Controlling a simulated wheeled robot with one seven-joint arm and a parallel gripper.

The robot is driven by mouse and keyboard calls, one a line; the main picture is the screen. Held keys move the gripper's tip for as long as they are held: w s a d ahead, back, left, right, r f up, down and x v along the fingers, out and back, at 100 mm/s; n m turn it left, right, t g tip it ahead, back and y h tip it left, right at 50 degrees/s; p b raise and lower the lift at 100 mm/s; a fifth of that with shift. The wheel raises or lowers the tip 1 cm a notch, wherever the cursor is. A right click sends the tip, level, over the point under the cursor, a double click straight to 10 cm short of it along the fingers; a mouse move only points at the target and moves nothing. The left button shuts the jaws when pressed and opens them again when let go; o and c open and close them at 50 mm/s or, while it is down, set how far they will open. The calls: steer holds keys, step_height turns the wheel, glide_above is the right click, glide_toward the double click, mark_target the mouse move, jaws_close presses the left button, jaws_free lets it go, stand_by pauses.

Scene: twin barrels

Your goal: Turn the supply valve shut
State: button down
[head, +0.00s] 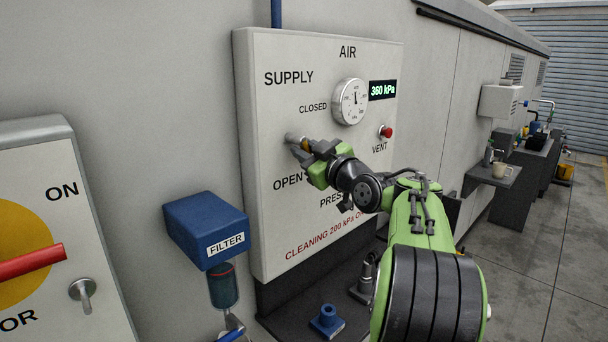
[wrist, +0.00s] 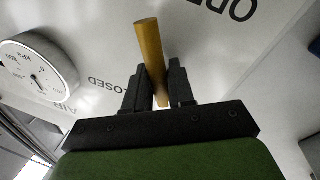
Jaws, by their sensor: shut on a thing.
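The supply valve shows in the head view as a grey round stem (head: 292,138) on the white air panel, between the CLOSED and OPEN labels. Its yellow lever (wrist: 149,45) stands out in the wrist view between my two dark fingers; in the head view only a small yellow bit shows and the rest is hidden by my gripper. My gripper (head: 302,149) is shut on the lever. It also shows in the wrist view (wrist: 160,84). The lever's exact angle is hard to tell.
A round gauge (head: 350,102) and a green display (head: 383,90) reading 360 kPa are up and right of the valve. A red vent knob (head: 386,132) is to the right. A blue filter (head: 207,230) juts out at lower left.

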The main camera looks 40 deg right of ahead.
steer(key=n+b, duration=0.2)
steer(key=n, duration=0.1)
steer(key=shift+d+f+b, duration=0.1)
steer(key=shift+d+b, duration=0.2)
steer(key=shift+b, duration=0.1)
steer(key=n, duration=0.1)
steer(key=n+b, duration=0.1)
steer(key=n, duration=0.1)
steer(key=r+n+t+y, duration=0.1)
steer(key=shift+d+b, duration=0.25)
steer(key=shift+b, duration=0.15)
steer(key=n, duration=0.2)
steer(key=n+y, duration=0.1)
steer(key=n, duration=0.1)
steer(key=shift+d+r, duration=0.2)
steer(key=shift+r, duration=0.2)
steer(key=shift+r+n+y, duration=0.2)
steer(key=shift+n+y, duration=0.15)
steer(key=shift+n, duration=0.55)
steer(key=shift+r+n+y, duration=0.15)
steer(key=shift+n+y, duration=0.2)
steer(key=shift+n, duration=0.55)
steer(key=c, duration=1.1)
jaws_free()
